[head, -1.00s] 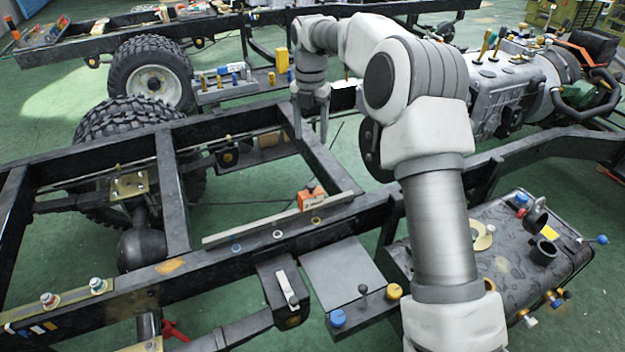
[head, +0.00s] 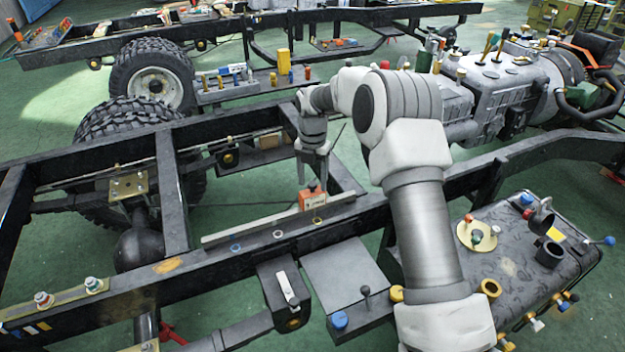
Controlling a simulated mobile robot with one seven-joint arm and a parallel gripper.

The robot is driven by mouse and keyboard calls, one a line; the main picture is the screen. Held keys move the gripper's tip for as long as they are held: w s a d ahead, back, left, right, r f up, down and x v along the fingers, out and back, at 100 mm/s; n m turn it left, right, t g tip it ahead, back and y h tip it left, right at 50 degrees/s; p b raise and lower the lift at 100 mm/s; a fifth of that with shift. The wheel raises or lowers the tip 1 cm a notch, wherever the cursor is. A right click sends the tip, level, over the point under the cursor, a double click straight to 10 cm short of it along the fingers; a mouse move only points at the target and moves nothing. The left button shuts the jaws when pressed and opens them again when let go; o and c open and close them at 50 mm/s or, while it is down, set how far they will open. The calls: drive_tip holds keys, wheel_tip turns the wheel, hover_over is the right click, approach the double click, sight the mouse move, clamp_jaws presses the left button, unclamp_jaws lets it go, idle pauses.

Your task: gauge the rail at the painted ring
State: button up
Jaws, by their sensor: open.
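A small orange block with a dark knob on top (head: 313,200) stands at the right end of a pale strip (head: 255,228) along the near chassis rail (head: 205,262). Three painted rings mark the rail face below the strip: a blue ring (head: 236,248) at left, a pale ring (head: 278,235) in the middle and a yellow ring (head: 318,220) at right, just below the block. My gripper (head: 312,181) points down with its fingers apart, directly above the block and around or just behind its knob. I cannot tell whether the fingers touch it.
A grey plate (head: 343,275) with a blue cap and a dark knob juts out in front of the rail. A dark tank (head: 515,265) with coloured fittings is at right. Cross members (head: 172,190) and a wheel (head: 150,80) lie behind. The rail between the rings is clear.

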clamp_jaws()
idle(0.3)
idle(1.1)
